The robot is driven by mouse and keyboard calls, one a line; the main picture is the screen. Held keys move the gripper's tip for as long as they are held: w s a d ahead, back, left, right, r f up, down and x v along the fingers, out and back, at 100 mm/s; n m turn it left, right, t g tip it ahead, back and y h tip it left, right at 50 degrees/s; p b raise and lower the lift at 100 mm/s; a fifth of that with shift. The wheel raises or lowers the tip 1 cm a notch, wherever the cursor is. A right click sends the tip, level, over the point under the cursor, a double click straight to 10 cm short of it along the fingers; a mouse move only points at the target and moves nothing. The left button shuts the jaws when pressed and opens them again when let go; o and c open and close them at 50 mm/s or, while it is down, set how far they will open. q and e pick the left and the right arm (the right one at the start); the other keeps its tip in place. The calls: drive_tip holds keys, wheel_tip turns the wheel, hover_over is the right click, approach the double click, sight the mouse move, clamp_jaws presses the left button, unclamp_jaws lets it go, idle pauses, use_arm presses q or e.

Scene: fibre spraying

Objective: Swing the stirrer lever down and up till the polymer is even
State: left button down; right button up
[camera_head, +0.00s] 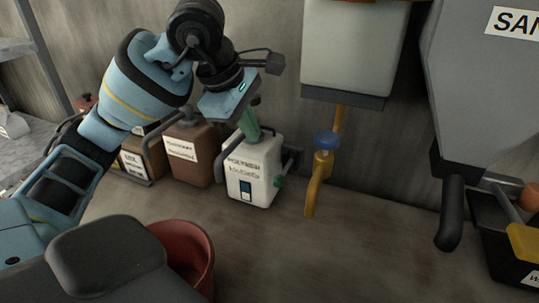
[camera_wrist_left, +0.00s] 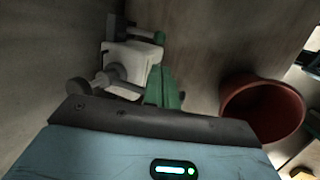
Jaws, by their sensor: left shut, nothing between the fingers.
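The left wrist view also shows the container (camera_wrist_left: 135,60). A grey bent lever (camera_head: 226,143) rises at its left side; it also shows in the left wrist view (camera_wrist_left: 100,82), with a round end. My left gripper (camera_head: 251,136) has green fingers, shut and empty, pointing down over the container's top, right of the lever. I cannot tell if they touch anything. The polymer inside is hidden. My right gripper is not in view.
A brown container (camera_head: 195,165) stands left of the white one. A yellow pipe with a blue valve (camera_head: 326,140) stands to the right. A red bucket (camera_head: 198,250) is in front. A grey hopper (camera_head: 480,90) hangs at the right. The floor between is clear.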

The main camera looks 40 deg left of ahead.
sight(277, 178)
use_arm(q)
drive_tip(key=x, duration=1.3)
drive_tip(key=shift+w+d+f, duration=0.15)
drive_tip(key=shift+f, duration=0.1)
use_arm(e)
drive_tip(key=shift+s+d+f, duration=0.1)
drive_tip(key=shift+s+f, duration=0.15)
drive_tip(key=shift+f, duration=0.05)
use_arm(q)
drive_tip(key=shift+f, duration=0.1)
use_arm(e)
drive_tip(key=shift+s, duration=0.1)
